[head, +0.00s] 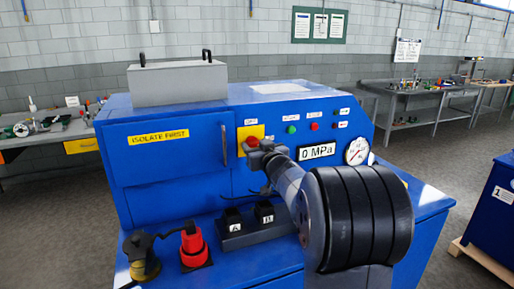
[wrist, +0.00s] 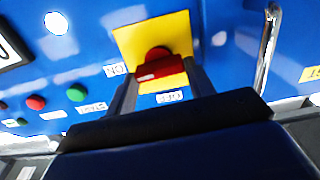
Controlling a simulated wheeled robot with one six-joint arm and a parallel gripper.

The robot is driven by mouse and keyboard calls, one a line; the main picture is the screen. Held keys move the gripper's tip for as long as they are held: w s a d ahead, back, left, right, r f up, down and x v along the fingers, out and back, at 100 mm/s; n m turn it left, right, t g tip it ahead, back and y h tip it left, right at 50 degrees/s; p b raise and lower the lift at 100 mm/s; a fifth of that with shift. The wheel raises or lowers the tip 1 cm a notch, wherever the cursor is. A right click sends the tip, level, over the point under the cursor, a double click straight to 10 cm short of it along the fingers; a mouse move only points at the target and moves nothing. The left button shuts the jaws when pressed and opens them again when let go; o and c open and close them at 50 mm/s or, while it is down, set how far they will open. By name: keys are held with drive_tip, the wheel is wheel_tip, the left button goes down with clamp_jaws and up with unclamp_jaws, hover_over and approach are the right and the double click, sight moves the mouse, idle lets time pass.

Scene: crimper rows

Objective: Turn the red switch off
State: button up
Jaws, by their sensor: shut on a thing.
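The red switch (head: 253,141) sits on a yellow plate (head: 243,132) on the blue machine's sloped front panel. In the wrist view its red handle (wrist: 160,69) lies roughly crosswise between my fingers, in front of the yellow plate (wrist: 178,30). An ON label (wrist: 115,70) is left of the plate there, and an OFF label (wrist: 169,97) is below it. My gripper (wrist: 158,75) is shut on the handle, one finger at each end. In the head view my gripper (head: 262,150) partly covers the switch. I cannot tell which label the handle points to.
A pressure gauge (head: 357,151) and a "0 MPa" display (head: 317,151) are right of the switch. A vertical door handle (head: 224,146) is close on its left. Black blocks A (head: 234,221) and B (head: 265,213) and a red plug (head: 193,246) stand on the lower ledge.

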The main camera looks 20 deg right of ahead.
drive_tip(key=n+b, duration=0.2)
drive_tip(key=n, duration=0.2)
drive_tip(key=shift+a+f+n, duration=0.1)
drive_tip(key=shift+f+n, duration=0.05)
drive_tip(key=shift+n, duration=0.15)
drive_tip(key=n+b, duration=0.2)
drive_tip(key=n, duration=0.2)
drive_tip(key=shift+n, duration=0.3)
drive_tip(key=n+b, duration=0.2)
drive_tip(key=n, duration=0.2)
drive_tip(key=shift+f, duration=0.1)
drive_tip(key=shift+a+n+b, duration=0.1)
drive_tip(key=shift+n+b, duration=0.55)
drive_tip(key=shift+n, duration=1.35)
drive_tip(key=o, duration=1)
drive_tip(key=s+b, duration=0.1)
drive_tip(key=s, duration=1)
drive_tip(key=shift+w, duration=0.15)
